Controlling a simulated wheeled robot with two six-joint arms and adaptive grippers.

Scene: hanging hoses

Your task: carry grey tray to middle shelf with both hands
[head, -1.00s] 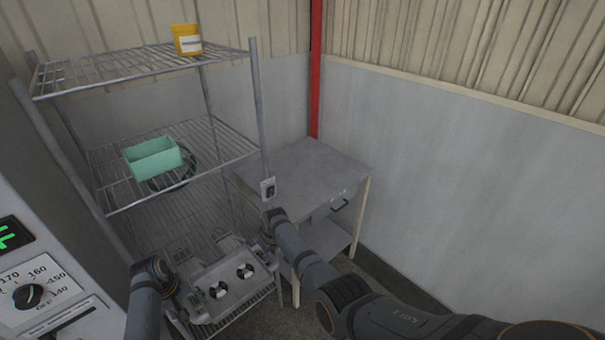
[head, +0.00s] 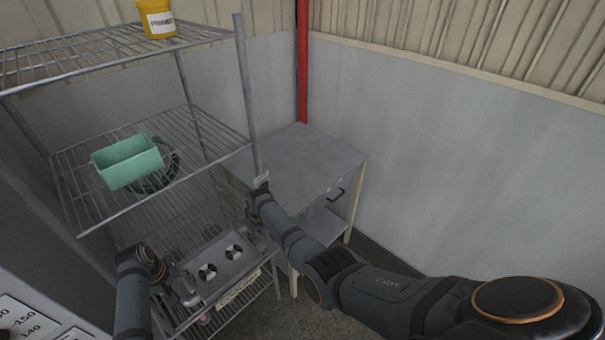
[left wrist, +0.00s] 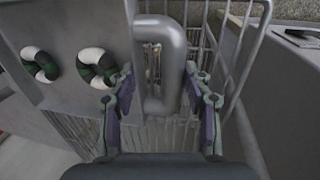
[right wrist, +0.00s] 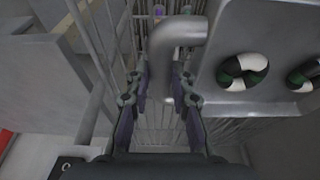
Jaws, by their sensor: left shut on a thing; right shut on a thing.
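The grey tray (head: 221,263) carries two black-and-white ring-shaped items on top and shows low in the head view, over the lower part of the wire rack. My left gripper (head: 182,291) is at its left end, shut on a grey bar handle (left wrist: 165,70). My right gripper (head: 254,222) is at the far right end, shut on the other handle (right wrist: 172,50); its fingers are partly hidden in the head view. The middle shelf (head: 205,143) is a wire shelf above the tray. Whether the tray touches the lower shelf is unclear.
A green box (head: 127,162) stands on the middle shelf's left part beside a dark hose coil (head: 165,178). The shelf's right part is bare. A yellow bucket (head: 156,18) is on the top shelf. A rack post (head: 247,95) and a grey table (head: 310,160) stand at right.

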